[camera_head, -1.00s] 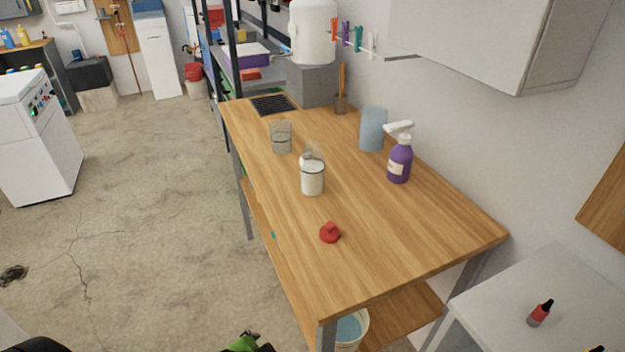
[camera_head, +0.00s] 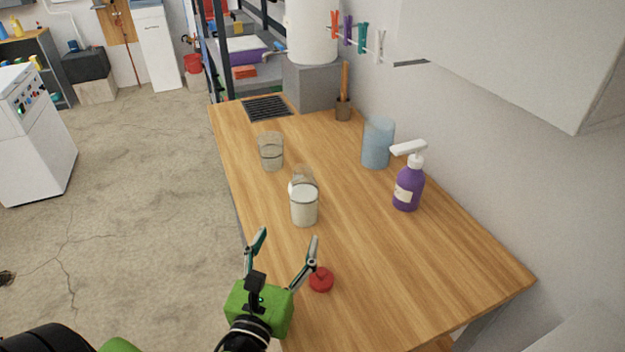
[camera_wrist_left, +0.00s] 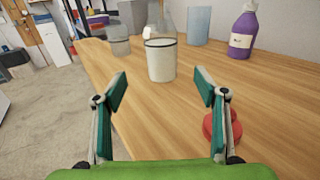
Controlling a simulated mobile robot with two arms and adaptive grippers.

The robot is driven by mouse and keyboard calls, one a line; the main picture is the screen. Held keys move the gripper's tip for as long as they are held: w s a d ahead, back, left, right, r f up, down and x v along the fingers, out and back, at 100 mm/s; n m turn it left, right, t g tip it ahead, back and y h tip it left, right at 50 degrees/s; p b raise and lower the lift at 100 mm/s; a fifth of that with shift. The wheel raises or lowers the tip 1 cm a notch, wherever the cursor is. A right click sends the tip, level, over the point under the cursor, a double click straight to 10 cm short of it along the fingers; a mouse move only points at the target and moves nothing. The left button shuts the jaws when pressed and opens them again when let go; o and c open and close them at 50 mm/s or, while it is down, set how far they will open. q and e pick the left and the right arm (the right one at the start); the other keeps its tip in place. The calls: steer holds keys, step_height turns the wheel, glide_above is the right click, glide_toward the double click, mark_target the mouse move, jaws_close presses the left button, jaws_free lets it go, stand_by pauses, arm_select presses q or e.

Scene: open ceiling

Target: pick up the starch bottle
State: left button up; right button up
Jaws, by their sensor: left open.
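A clear container with white contents (camera_head: 304,208), which looks like the starch bottle though I see no readable label, stands upright on the wooden table (camera_head: 420,270). It also shows in the left wrist view (camera_wrist_left: 160,60), ahead of the fingers and roughly centred between them. My left gripper (camera_head: 288,237) is open and empty, in front of this container and apart from it. Its two spread fingers also show in the left wrist view (camera_wrist_left: 160,88). A red cap (camera_head: 321,279) lies on the table beside the right finger. My right gripper is not in view.
A purple pump bottle (camera_head: 408,190) and a blue-grey cylinder (camera_head: 377,145) stand to the right, near the wall. An empty-looking clear glass (camera_head: 271,153) stands behind on the left. The table's right front is clear. A white cabinet (camera_head: 510,50) hangs above.

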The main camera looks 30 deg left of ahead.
mark_target(299, 205)
arm_select(q)
steer(key=shift+w+r, duration=0.15)
steer(key=shift+w, duration=0.15)
steer(key=shift+w+r+p, duration=0.2)
steer(key=shift+r+p, duration=0.1)
steer(key=shift+r, duration=0.05)
steer(key=p+x, duration=0.1)
steer(key=x, duration=0.3)
steer(key=shift+r, duration=0.2)
steer(key=x, duration=0.2)
steer(key=shift+w+a+f+p, duration=0.1)
steer(key=shift+w+f+p, duration=0.1)
steer(key=shift+w+p, duration=0.1)
steer(key=shift+p+x, duration=0.3)
steer(key=shift+x, duration=0.65)
steer(key=x, duration=0.2)
steer(key=shift+w, duration=0.8)
steer(key=shift+w+a, duration=0.1)
steer(key=c, duration=1.5)
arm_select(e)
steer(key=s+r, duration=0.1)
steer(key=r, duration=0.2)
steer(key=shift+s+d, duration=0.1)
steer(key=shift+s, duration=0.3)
